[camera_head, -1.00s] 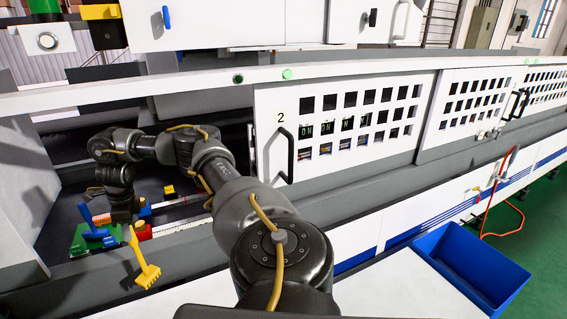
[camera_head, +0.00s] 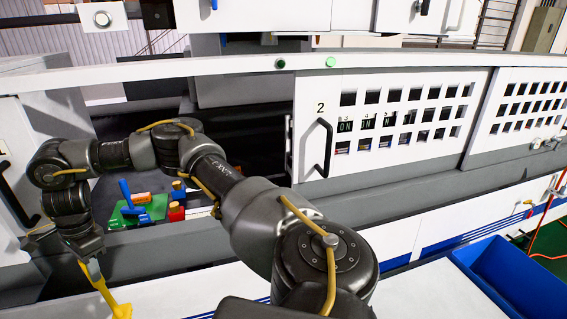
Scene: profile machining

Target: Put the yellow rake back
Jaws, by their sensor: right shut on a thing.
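The yellow rake (camera_head: 107,293) hangs at the lower left, in front of the machine's white front face. My right gripper (camera_head: 92,262) is shut on its upper end. The rake is tilted, with its lower end down and to the right; that end is close to the bottom edge of the picture. The gripper's fingers are small and partly dark against the machine. My left gripper does not show.
A green block (camera_head: 152,208) lies inside the open machine bay, with a blue tool (camera_head: 127,194) and a red block (camera_head: 176,212) by it. The door marked 2 (camera_head: 330,165) is right of the opening. A blue bin (camera_head: 510,272) stands at lower right.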

